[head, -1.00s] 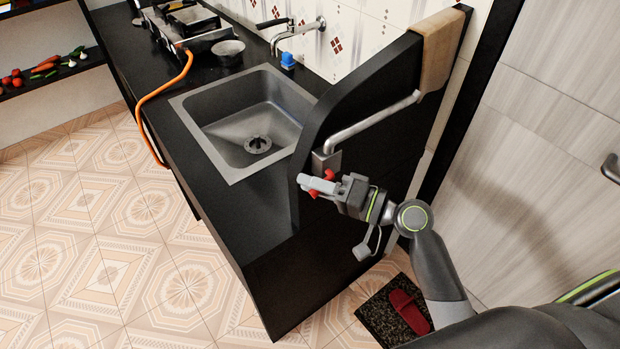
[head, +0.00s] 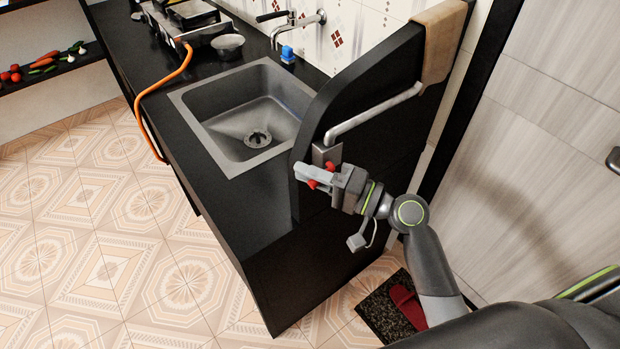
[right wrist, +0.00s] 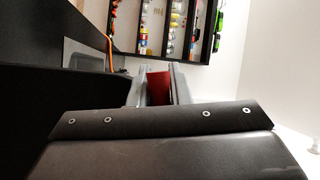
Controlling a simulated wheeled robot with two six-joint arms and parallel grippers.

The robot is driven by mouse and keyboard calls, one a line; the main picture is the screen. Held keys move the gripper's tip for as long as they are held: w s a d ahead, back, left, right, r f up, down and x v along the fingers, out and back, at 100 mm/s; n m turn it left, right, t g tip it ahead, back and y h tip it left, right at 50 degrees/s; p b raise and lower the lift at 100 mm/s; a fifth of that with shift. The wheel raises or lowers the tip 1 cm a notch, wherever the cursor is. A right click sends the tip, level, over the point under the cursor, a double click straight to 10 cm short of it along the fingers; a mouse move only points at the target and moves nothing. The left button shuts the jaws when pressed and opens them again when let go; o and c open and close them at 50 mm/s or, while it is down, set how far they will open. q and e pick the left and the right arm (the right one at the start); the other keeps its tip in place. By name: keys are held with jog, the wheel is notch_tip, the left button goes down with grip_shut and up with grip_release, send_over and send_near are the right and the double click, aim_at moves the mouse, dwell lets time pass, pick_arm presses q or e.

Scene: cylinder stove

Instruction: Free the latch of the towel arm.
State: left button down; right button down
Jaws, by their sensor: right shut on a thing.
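The towel arm (head: 375,115) is a pale metal bar on the black end panel, running from a small metal bracket (head: 322,153) up to a tan towel (head: 439,46). Below the bracket, red parts of the latch (head: 313,184) show on both sides of my right gripper (head: 317,175). My right gripper is shut on this red latch. In the right wrist view, a dark red block (right wrist: 159,88) sits between the two grey fingers. The fingers hide most of the latch in the head view, so its exact position is unclear. My left gripper is not in view.
The black end panel (head: 370,85) stands close beside the gripper. A sink (head: 235,120) is set in the black counter to the left. A pale wall (head: 545,130) rises on the right. A dark mat (head: 385,310) with a red slipper lies on the floor.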

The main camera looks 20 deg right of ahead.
jog(key=shift+r+m, duration=0.1)
jog(key=shift+m, duration=0.2)
jog(key=c, duration=1.6)
grip_release()
jog(key=shift+d, duration=0.1)
jog(key=shift+b+v, duration=3.1)
jog(key=shift+v, duration=5.5)
